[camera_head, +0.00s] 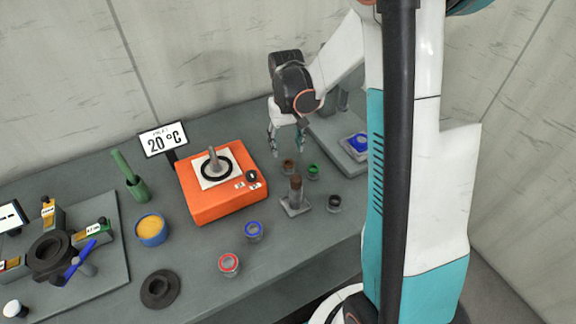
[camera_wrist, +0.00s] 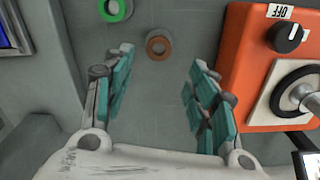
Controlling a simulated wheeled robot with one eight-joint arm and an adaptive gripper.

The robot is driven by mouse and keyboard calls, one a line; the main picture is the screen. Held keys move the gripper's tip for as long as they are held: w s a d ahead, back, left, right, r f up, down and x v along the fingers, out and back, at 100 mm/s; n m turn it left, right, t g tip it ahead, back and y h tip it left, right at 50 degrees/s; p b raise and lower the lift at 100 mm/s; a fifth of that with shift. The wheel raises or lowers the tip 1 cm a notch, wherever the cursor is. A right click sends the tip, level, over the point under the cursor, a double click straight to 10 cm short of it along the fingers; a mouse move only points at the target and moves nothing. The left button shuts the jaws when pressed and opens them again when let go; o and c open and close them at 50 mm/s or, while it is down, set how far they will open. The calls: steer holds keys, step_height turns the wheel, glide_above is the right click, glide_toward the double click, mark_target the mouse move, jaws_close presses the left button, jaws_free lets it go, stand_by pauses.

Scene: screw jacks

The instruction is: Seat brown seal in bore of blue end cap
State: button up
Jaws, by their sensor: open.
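The brown seal (camera_head: 288,166) is a small ring lying flat on the grey table, to the right of the orange heater. In the wrist view the brown seal (camera_wrist: 159,46) lies just beyond the gap between my fingertips, its centre hole visible. My gripper (camera_head: 286,146) is open and empty above the table near the seal, apart from it; both fingers show in the wrist view (camera_wrist: 160,68). A blue part (camera_head: 357,142), which looks like the blue end cap, sits on a light holder on the grey stand at the back right. Its bore cannot be made out.
A green ring (camera_head: 313,171) lies close beside the brown seal. The orange heater (camera_head: 222,196) carries a black ring around a post. A brown-topped post (camera_head: 296,195) and a dark ring (camera_head: 334,203) stand in front. Blue-rimmed (camera_head: 253,231) and red-rimmed (camera_head: 229,264) cups are nearer.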

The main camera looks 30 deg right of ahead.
mark_target(288, 163)
steer(key=shift+s+d+f+b, duration=0.15)
steer(key=shift+f+b, duration=0.35)
steer(key=shift+f, duration=1.05)
steer(key=shift+s+a+f+b, duration=0.15)
steer(key=shift+f+b, duration=0.35)
steer(key=shift+f, duration=1.05)
steer(key=c, duration=0.8)
